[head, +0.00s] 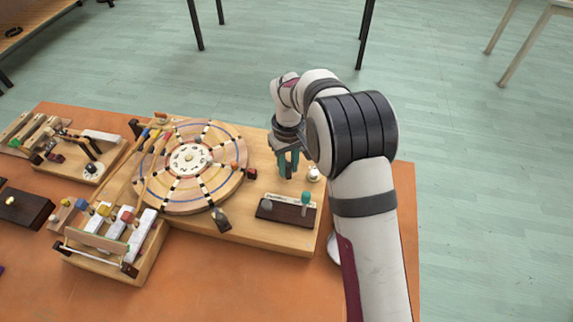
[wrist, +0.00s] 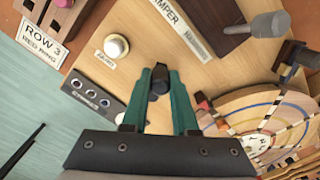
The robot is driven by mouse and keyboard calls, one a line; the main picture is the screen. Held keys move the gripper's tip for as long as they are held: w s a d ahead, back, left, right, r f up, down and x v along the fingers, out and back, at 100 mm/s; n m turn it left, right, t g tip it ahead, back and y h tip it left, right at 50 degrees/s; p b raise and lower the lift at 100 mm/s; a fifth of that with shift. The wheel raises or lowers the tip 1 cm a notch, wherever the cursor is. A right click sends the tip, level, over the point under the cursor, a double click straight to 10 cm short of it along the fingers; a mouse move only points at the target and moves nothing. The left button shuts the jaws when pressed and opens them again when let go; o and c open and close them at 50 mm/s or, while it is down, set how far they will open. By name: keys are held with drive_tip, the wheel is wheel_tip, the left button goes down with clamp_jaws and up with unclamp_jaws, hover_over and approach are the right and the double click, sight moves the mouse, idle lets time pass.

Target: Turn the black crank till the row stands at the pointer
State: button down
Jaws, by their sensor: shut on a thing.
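My gripper (head: 288,168) is over the right part of the wooden base, right of the wheel. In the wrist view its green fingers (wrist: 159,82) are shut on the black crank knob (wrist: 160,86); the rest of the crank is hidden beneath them. The round wooden wheel (head: 172,192) has coloured rings, dark-and-light spokes and a pale numbered hub; part of it shows in the wrist view (wrist: 247,101). A small reddish-and-black piece (wrist: 204,103) is at the wheel's edge facing my gripper; I cannot tell if it is the pointer. A card (wrist: 42,42) reads "ROW 3 RED RING".
A plate with several holes (wrist: 92,95) lies beside the crank. Keys and small blocks (head: 118,228) crowd the left.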

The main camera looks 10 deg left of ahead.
sight(289, 164)
idle(0.4)
drive_tip(key=c, duration=0.7)
unclamp_jaws()
wheel_tip(289, 164, up, 16)
drive_tip(key=shift+f, duration=0.1)
